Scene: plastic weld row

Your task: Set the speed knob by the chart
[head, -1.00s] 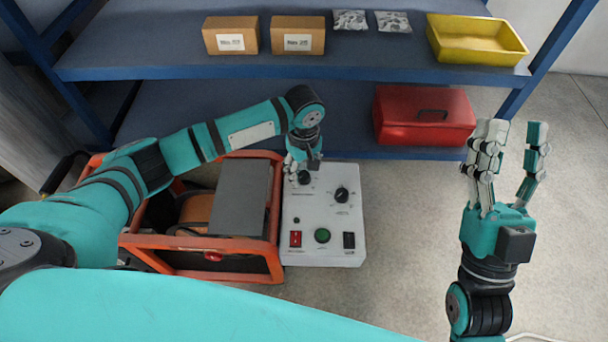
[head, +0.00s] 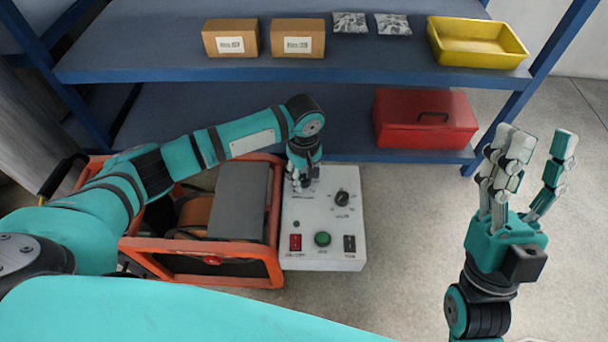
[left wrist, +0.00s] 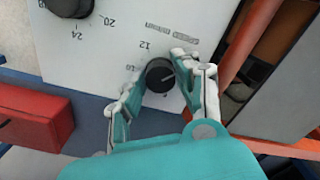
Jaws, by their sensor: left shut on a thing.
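The white control box (head: 320,222) stands on the floor, with a red switch (head: 295,242), a green button (head: 322,238), a dark switch (head: 349,243) and a black knob (head: 342,198) on its panel. My left gripper (head: 299,178) is at the upper left of the panel and hides the knob there. In the left wrist view, that knob (left wrist: 160,75) sits between the fingers of my left gripper (left wrist: 160,82), which is shut on it. The other black knob (left wrist: 70,5) is at the upper left edge. My right gripper (head: 537,165) is raised at the right, fingers apart and empty.
An orange-framed machine (head: 275,240) stands left of the box. A blue shelf (head: 340,68) behind holds two cartons (head: 230,38), two silvery packets (head: 350,22), a yellow tray (head: 478,57) and, lower down, a red case (head: 425,135). Floor at the right is clear. No chart is recognizable.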

